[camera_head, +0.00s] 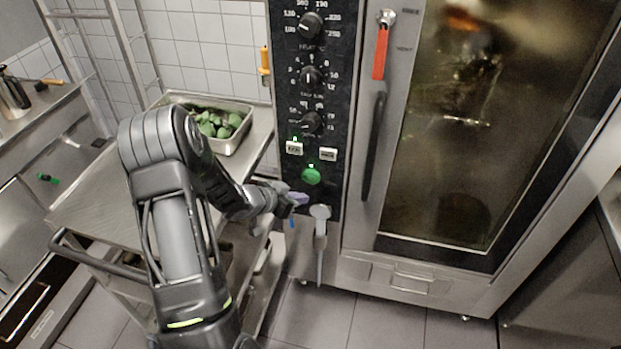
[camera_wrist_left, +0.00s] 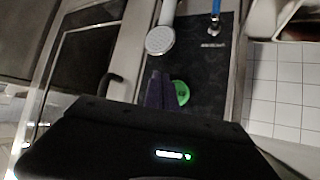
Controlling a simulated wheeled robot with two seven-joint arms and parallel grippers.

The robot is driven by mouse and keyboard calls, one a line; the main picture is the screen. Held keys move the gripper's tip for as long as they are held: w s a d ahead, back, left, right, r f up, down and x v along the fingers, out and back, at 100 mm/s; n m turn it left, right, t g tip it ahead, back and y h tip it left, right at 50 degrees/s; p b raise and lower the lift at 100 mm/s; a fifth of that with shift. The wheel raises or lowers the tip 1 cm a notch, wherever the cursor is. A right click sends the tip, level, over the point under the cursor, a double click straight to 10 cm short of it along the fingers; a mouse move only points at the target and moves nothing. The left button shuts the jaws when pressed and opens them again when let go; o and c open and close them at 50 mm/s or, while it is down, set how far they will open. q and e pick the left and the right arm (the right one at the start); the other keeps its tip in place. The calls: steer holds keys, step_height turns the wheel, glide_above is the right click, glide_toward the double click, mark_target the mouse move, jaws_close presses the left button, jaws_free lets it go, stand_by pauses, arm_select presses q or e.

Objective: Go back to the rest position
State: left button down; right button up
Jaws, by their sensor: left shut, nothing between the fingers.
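My left arm comes in from the left in the head view, bent at the elbow. My left gripper (camera_head: 299,198) is shut and empty in front of the lower part of the oven's control panel (camera_head: 290,75). Its fingers (camera_wrist_left: 159,90) show in the left wrist view, close to the round green button (camera_wrist_left: 181,92). In the head view the green button (camera_head: 311,176) is lit, just above the fingertips. I cannot tell whether the fingers touch the panel. My right gripper is not in view.
The oven door (camera_head: 450,130) is closed, with a dark handle (camera_head: 373,146) beside the panel. A hand shower (camera_head: 320,212) hangs below the panel. A metal cart (camera_head: 85,206) stands under my left arm, bearing a tray (camera_head: 232,147) of green vegetables. Floor shows in front of the oven.

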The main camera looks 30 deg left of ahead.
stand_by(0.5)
arm_select(q)
steer(key=s+d+f+n+g, duration=0.3)
steer(key=s+d+f, duration=0.35)
steer(key=d, duration=0.25)
steer(key=s+d+f+n+g, duration=0.2)
steer(key=s+d+f, duration=0.3)
steer(key=d+f, duration=0.3)
steer(key=s+d+f+m+g+h, duration=0.1)
steer(key=s+d+g, duration=0.4)
steer(key=s+d, duration=1)
steer(key=d+h, duration=0.1)
steer(key=d, duration=0.2)
steer(key=shift+s+d+f, duration=0.2)
steer(key=shift+s+d, duration=0.05)
steer(key=shift+s, duration=0.1)
steer(key=shift+f, duration=0.15)
